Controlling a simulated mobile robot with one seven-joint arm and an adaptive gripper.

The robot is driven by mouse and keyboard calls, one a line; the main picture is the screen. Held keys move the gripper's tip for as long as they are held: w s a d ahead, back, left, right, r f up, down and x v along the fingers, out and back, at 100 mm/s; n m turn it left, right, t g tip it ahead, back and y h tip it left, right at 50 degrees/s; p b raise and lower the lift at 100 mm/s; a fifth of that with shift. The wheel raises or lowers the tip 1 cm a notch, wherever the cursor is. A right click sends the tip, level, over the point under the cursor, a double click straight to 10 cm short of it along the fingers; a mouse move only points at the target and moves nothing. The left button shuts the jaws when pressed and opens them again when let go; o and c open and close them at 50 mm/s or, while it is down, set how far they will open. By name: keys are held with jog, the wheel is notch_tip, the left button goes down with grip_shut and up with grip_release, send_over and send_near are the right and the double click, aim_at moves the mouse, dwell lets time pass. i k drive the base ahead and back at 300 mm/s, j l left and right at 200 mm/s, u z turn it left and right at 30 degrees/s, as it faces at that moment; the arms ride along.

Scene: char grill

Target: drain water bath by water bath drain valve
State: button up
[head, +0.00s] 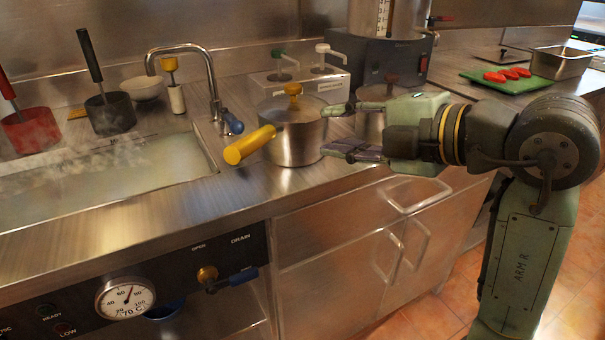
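The water bath (95,207) is a sunken steel basin at the left, with cloudy, steaming water in it. Its drain valve (207,277) is on the black front panel below the counter, under the labels OPEN and DRAIN. The valve has a brass body and a blue lever (236,279) that points right, roughly level. My gripper (340,130) is open, its two fingers pointing left beside the lidded steel pot with a yellow handle. It is above and to the right of the valve, well apart from it. No object shows between the fingers.
The yellow-handled pot (296,140) stands close to my fingers. A tall faucet (207,80) rises behind the basin. A dial gauge (126,298) sits left of the valve. Space before the cabinet doors (345,265) looks clear.

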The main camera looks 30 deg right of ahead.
aim_at(212, 287)
jog(key=k+j, duration=0.7)
jog(key=k, duration=0.05)
